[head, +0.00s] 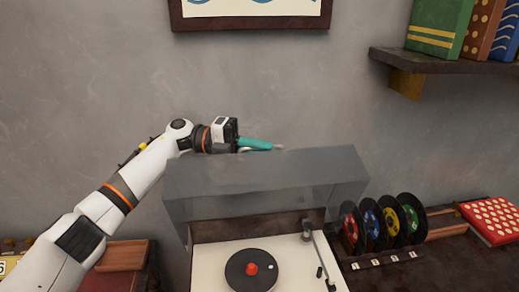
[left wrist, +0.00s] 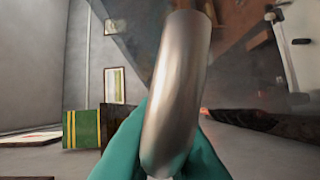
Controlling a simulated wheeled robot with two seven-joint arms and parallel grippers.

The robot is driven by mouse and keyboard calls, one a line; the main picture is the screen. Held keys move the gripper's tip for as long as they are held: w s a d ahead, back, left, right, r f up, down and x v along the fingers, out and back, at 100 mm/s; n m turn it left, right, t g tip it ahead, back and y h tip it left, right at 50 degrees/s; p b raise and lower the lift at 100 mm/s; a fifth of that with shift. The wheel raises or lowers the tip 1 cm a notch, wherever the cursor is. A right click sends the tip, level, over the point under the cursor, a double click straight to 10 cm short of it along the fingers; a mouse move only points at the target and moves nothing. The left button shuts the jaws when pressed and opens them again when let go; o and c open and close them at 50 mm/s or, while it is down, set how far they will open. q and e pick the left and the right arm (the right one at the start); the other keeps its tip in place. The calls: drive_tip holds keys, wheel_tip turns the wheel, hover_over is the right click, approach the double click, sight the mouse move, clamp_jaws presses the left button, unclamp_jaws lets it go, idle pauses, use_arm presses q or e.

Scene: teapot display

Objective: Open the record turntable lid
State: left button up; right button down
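The record turntable (head: 215,257) stands below, with a black record and red centre on its white deck. Its smoky see-through lid (head: 265,183) is raised and tilted up above the deck, so the deck is uncovered at the front. My left gripper (head: 272,146) is at the lid's upper edge, its teal fingers partly hidden behind it. In the left wrist view, the teal fingers lie close on both sides of a silver bar-like handle (left wrist: 176,85), and appear shut on it. My right gripper is not in view.
A rack of several coloured records (head: 384,224) stands right of the turntable, with a red dotted box (head: 493,220) beyond. A wall shelf with books (head: 440,27) is at the upper right. A wooden box (head: 123,256) is at the left. The wall is close behind.

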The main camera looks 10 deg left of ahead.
use_arm(q)
drive_tip(key=o, duration=0.4)
drive_tip(key=shift+a, duration=0.1)
drive_tip(key=shift+a+f, duration=0.1)
drive_tip(key=shift+a, duration=0.25)
drive_tip(key=a, duration=0.2)
drive_tip(key=a+b, duration=0.1)
drive_tip(key=a, duration=0.1)
drive_tip(key=a+b, duration=0.1)
drive_tip(key=a, duration=0.1)
drive_tip(key=shift+w+a+r, duration=0.2)
drive_tip(key=shift+w+a, duration=0.1)
drive_tip(key=shift+a, duration=0.05)
